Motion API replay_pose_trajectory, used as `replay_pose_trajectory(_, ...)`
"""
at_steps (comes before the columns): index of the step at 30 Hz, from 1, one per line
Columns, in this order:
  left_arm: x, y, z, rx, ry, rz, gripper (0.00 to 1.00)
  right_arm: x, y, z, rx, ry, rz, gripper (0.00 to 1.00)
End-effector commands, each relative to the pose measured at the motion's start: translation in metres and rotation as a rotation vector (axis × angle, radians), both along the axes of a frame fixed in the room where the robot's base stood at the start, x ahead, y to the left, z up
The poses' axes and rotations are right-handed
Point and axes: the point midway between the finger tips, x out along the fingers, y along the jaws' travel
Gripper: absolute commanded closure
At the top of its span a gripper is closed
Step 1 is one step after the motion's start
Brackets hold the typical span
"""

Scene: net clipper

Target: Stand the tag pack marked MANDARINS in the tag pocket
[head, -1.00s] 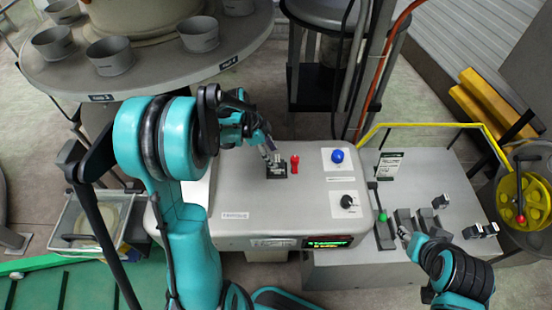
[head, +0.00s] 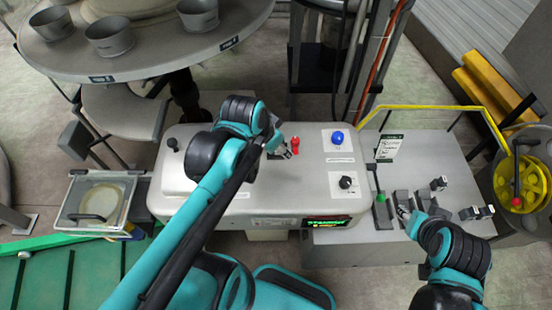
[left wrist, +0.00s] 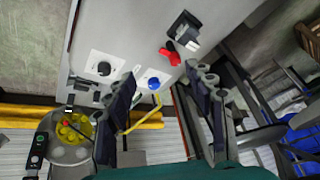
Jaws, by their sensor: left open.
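My left gripper (head: 286,150) is over the grey console top (head: 240,205), by a red knob (head: 295,144). Its two fingers are apart in the left wrist view (left wrist: 163,85), with nothing between them. A black fitting (left wrist: 185,22) with a light grey block (left wrist: 186,38) stands beside the red knob; the arm partly hides this spot in the head view. Small dark-and-pale blocks (head: 438,184) and (head: 470,213) sit on the right-hand table. I cannot read MANDARINS anywhere or tell which thing is the tag pocket. My right gripper (head: 405,213) is low among dark holders; its fingers are unclear.
A blue button (head: 337,138), a black dial (head: 347,183) and a green-tipped lever (head: 381,197) stand nearby. A yellow rail (head: 430,108) runs along the back. A lidded clear box (head: 97,202) is at left.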

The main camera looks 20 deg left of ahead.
Motion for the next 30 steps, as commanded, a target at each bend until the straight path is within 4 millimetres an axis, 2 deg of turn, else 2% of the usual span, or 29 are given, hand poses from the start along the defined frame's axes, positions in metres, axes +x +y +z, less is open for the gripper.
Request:
replay_pose_trajectory(1, -0.013, -0.008, -0.001, -0.013, -0.031, 0.053, 0.46, 0.000, 0.000, 0.000, 0.000, 0.000, 0.000, 0.60)
replay_pose_trajectory(3, -0.025, -0.013, -0.002, -0.040, -0.075, 0.136, 0.46, 0.000, 0.000, 0.000, 0.000, 0.000, 0.000, 0.60)
replay_pose_trajectory(7, -0.038, -0.019, -0.004, -0.085, -0.135, 0.236, 0.46, 0.000, 0.000, 0.000, 0.000, 0.000, 0.000, 0.60)
replay_pose_trajectory(21, -0.043, -0.021, -0.008, -0.113, -0.163, 0.287, 0.46, 0.000, 0.000, -0.003, 0.000, 0.000, 0.000, 0.60)
replay_pose_trajectory(26, -0.043, -0.021, -0.033, -0.113, -0.162, 0.287, 0.46, 0.000, 0.000, -0.027, 0.000, 0.000, 0.000, 0.60)
replay_pose_trajectory(30, -0.043, -0.021, -0.073, -0.113, -0.162, 0.287, 0.46, 0.000, 0.000, -0.068, 0.000, 0.000, 0.000, 0.60)
